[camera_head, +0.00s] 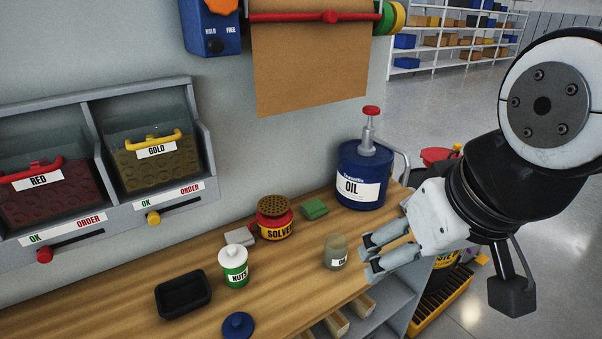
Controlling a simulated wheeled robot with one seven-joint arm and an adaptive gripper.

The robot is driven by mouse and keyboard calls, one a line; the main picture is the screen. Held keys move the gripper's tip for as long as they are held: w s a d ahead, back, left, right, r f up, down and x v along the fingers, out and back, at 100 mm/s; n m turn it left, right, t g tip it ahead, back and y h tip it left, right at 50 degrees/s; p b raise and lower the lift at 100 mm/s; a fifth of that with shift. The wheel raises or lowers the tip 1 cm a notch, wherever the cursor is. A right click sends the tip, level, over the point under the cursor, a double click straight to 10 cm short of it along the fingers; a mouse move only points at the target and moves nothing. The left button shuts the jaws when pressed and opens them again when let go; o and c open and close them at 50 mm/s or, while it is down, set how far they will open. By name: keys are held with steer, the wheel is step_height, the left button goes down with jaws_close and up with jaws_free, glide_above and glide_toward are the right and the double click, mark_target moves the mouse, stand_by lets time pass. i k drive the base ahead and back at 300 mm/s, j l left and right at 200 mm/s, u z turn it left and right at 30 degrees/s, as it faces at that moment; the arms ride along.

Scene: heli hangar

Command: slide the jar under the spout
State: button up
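A small greenish-grey jar (336,251) with a partly covered white label stands upright on the wooden bench near its front edge. My gripper (367,257) is at the jar's right side with its two fingers apart, pointing left. Whether a fingertip touches the jar I cannot tell. The blue oil drum (361,177) with a white OIL label and a red-topped pump (370,126) stands behind, near the wall. The pump's spout is hard to make out from here.
A red SOLVENT can (275,218), green sponge (314,209), grey block (240,236), NUTS jar (233,267), black tray (183,294) and blue lid (238,325) sit on the bench (290,275). Bare wood lies between the jar and the oil drum.

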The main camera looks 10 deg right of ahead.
mark_target(336, 243)
steer(key=z, duration=0.45)
steer(key=k+j+z, duration=0.15)
steer(key=j+z, duration=0.35)
steer(key=k+j+z, duration=0.25)
steer(key=z, duration=0.2)
steer(key=k+j+z, duration=0.2)
steer(key=k+j, duration=0.7)
